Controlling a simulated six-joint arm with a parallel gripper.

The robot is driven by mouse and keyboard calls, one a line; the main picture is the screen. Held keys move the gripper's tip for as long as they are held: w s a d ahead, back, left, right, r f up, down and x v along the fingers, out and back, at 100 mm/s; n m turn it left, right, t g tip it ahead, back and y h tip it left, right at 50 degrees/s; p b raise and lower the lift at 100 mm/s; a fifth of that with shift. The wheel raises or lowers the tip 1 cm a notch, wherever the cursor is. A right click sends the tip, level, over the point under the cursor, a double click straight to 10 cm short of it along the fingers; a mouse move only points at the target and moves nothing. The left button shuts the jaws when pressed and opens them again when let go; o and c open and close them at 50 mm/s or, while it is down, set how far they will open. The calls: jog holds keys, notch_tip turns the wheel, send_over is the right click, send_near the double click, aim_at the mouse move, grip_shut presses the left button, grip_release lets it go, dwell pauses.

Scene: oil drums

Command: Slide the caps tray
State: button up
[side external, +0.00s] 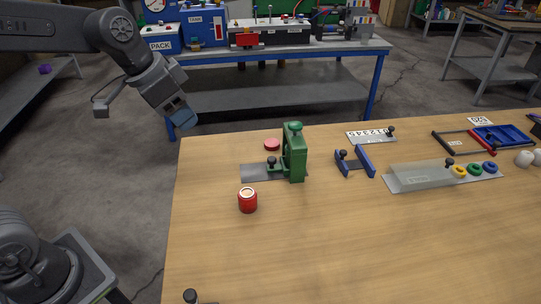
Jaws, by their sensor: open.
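What looks like the caps tray (410,186) is a flat light-grey tray on the right half of the wooden table. A pale raised cover with a dark knob (450,162) takes up its left and middle part. A yellow cap (458,171), a green cap (474,169) and a blue cap (490,167) lie in a row at its right end. My gripper (183,119) hangs in the air beyond the table's far left corner, pointing down, with blue fingertips. It is open, with nothing seen in it, far left of the tray and apart from everything.
A green press (293,155) stands on the table (340,240) behind a small red drum (247,202). The front middle is clear.

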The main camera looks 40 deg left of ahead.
jog(key=w+f+m+g+h, duration=0.1)
jog(key=w+f+m, duration=0.3)
jog(key=w, duration=0.7)
send_near(271, 158)
jog(key=shift+m+h, duration=0.3)
jog(key=shift+m, duration=0.1)
jog(key=x, duration=0.8)
jog(key=shift+a+f, duration=0.15)
jog(key=shift+f, duration=0.25)
jog(key=shift+c, duration=0.4)
grip_shut()
